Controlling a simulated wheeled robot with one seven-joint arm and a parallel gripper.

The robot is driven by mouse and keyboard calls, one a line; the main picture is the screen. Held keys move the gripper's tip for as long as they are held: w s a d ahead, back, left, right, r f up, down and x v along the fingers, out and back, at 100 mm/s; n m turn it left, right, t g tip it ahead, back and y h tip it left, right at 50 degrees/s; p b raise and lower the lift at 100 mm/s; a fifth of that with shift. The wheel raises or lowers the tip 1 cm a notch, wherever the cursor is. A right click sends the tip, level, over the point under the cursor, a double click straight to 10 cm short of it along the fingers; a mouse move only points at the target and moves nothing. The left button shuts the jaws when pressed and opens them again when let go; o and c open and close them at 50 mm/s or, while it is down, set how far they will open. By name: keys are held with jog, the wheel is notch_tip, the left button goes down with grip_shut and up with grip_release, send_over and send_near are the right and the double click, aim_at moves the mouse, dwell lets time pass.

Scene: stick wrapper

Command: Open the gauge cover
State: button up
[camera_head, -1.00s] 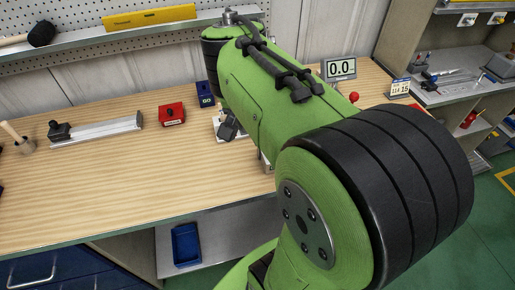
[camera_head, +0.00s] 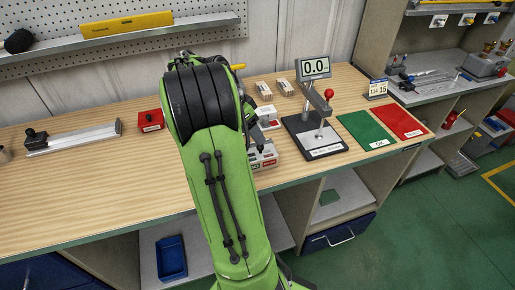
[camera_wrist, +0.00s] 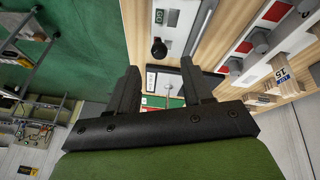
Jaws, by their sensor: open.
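The gauge stands on the bench in the head view, with a display (camera_head: 314,67) reading 0.0, a red-knobbed lever (camera_head: 328,94) and a dark base (camera_head: 306,147). I cannot pick out a separate cover on it. My gripper shows in the wrist view (camera_wrist: 160,70), its two black fingers apart with nothing held between them. A pale panel with a black knob (camera_wrist: 158,48) shows just beyond the fingertips; whether they touch it I cannot tell. In the head view my arm hides the gripper.
A green mat (camera_head: 366,130) and red mat (camera_head: 402,121) lie right of the gauge. A small device with red and white labels (camera_head: 264,157) sits left of it, partly behind my arm. A red box (camera_head: 150,121) and a metal rail (camera_head: 75,137) are further left. The bench's left front is clear.

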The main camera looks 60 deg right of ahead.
jog(key=b+x, duration=0.1)
jog(key=x, duration=0.3)
jog(key=shift+d+f, duration=0.1)
jog(key=shift+f, duration=0.15)
grip_shut()
